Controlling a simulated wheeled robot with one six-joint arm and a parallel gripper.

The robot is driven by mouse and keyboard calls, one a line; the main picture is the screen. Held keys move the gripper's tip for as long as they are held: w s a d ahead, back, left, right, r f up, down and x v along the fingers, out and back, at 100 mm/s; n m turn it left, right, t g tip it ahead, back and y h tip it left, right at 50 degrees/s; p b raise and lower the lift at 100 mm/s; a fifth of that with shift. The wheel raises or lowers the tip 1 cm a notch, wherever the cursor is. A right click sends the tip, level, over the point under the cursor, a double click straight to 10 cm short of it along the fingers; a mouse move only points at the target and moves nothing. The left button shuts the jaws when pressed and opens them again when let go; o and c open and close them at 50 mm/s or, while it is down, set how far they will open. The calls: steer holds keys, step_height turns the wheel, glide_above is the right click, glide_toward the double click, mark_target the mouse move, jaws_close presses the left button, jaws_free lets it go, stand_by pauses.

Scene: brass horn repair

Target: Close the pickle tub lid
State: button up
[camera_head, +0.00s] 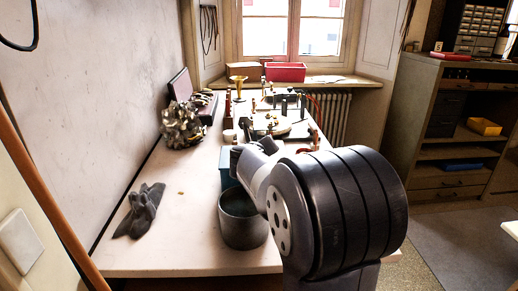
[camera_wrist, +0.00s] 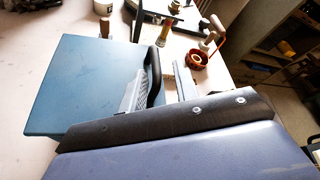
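A blue box, which appears to be the pickle tub (camera_head: 226,168), stands on the workbench, mostly hidden behind my arm and a grey pot in the head view. In the wrist view its flat blue panel, seemingly the lid (camera_wrist: 85,85), fills the left side. A black curved piece like a handle stands at the panel's right edge. My gripper (camera_wrist: 162,82) is open, with one grey finger over the panel left of the black piece and the other to its right, apart from it. I cannot tell whether the lid is fully shut.
A grey metal pot (camera_head: 241,222) stands in front of the box. Dark gloves (camera_head: 140,210) lie at the left on otherwise clear bench. A crumpled metallic heap (camera_head: 182,126) sits by the wall. A red-brown ring-shaped tool (camera_wrist: 197,60) lies right of the lid.

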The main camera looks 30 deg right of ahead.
steer(key=shift+a+r, duration=0.1)
steer(key=shift+s+a+r, duration=0.1)
steer(key=shift+s+a, duration=0.05)
steer(key=p+v, duration=0.1)
steer(key=v, duration=0.9)
steer(key=shift+s+p, duration=0.15)
steer(key=shift+p, duration=0.2)
steer(key=b+x, duration=0.1)
steer(key=x, duration=0.9)
steer(key=shift+w+b, duration=0.4)
